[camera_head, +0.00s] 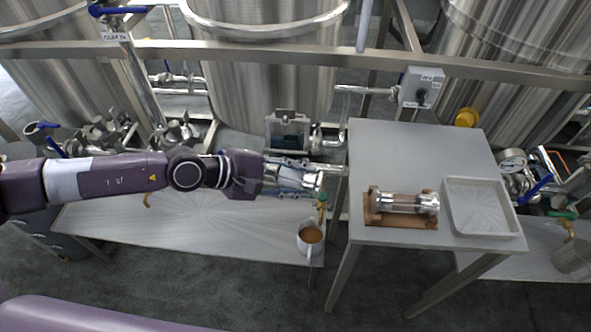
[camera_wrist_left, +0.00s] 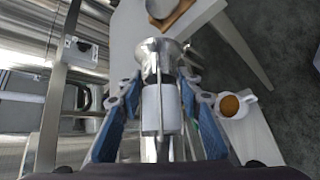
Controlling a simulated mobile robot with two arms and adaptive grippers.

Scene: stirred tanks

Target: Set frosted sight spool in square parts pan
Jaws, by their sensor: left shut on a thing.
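My left gripper (camera_head: 306,178) reaches in from the left and is shut on a sight spool with metal ends. In the left wrist view the spool (camera_wrist_left: 161,106) has a whitish, frosted middle and rods along it, between the blue fingers. The fingers hide part of it in the head view. It is held left of the grey table. The square parts pan (camera_head: 482,208), a pale shallow tray, sits on the table's right front part and looks empty. My right gripper is not in view.
The grey table (camera_head: 415,150) is clear at the back. A clear spool (camera_head: 404,203) lies in a wooden cradle (camera_head: 372,216) left of the pan. A mug (camera_head: 310,238) stands on the low bench (camera_head: 190,222). Steel tanks, a rail and pipes stand behind.

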